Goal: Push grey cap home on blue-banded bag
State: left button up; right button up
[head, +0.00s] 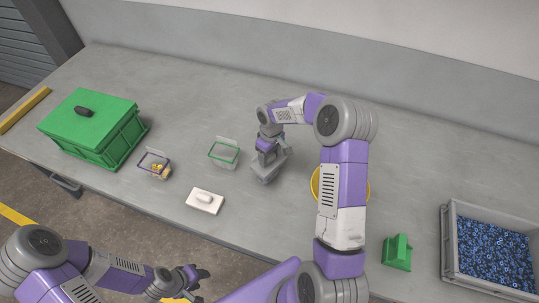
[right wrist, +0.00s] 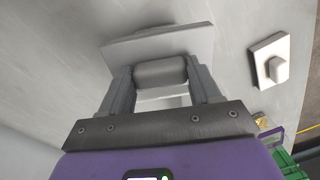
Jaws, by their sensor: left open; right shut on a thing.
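My right gripper (head: 266,162) points down above the table, right of the green-banded basket. In the right wrist view its fingers (right wrist: 163,88) are shut on the dark grey handle of a grey cap (right wrist: 160,45), whose flat plate lies beyond the handle. Whether the cap rests on anything is hidden. No clearly blue-banded bag shows; one may be hidden beneath the cap and gripper. A small clear basket (head: 154,165) has a dark purple-looking band and holds yellow pieces. My left gripper (head: 194,279) is open and empty near the front edge, away from these things.
A white cap with a knob (head: 205,201) lies on the table. A green-banded basket (head: 224,154) stands behind it. A lidded green crate (head: 92,128) is at left. A yellow round thing (head: 315,184) is partly behind my right arm. A green block (head: 397,253) and grey bin (head: 450,240) stand right.

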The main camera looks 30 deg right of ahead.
dwell(0.3)
jog(key=o, duration=1.6)
jog(key=shift+r, duration=0.1)
jog(key=r, duration=0.7)
jog(key=shift+d+r, duration=0.15)
jog(key=shift+d, duration=0.05)
